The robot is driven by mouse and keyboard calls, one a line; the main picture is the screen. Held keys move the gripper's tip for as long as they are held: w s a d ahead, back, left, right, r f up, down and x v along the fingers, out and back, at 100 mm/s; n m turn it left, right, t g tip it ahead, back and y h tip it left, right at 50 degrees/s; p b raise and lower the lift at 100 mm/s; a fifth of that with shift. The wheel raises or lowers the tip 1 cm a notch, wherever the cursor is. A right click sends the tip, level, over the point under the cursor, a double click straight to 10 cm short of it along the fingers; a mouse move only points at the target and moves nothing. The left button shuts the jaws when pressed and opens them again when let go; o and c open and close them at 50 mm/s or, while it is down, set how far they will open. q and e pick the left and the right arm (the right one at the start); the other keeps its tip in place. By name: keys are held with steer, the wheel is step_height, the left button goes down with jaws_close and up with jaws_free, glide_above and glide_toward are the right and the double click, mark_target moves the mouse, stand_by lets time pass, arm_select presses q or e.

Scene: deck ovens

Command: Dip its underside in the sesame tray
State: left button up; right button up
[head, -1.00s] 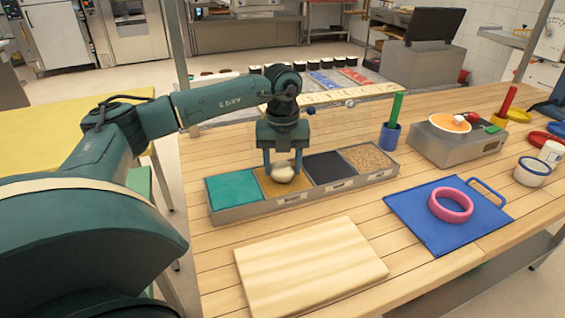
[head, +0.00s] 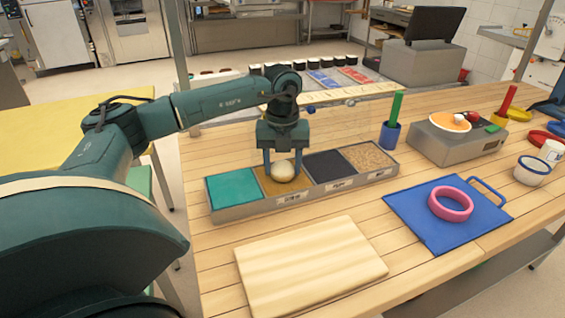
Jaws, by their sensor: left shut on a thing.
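My left gripper (head: 283,163) points straight down over the topping tray (head: 243,212) and is shut on a pale round dough piece (head: 284,171). The dough is at the second compartment from the left, which has a golden-brown filling (head: 266,184). Its underside is hidden, so I cannot tell how firmly it touches the filling. The other compartments hold a teal filling (head: 231,186), a dark one (head: 326,167) and a speckled tan one (head: 368,157). The tray's front labels are too small to read. My right gripper is not in view.
A bare wooden board (head: 310,268) lies in front of the tray. To the right are a blue board (head: 421,223) with a pink ring (head: 450,204), a blue cup (head: 390,136) with a green stick, and a grey box (head: 455,146). A clear panel stands behind the tray.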

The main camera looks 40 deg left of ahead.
mark_target(283, 163)
arm_select(q)
steer(key=shift+f, duration=0.1)
stand_by(0.4)
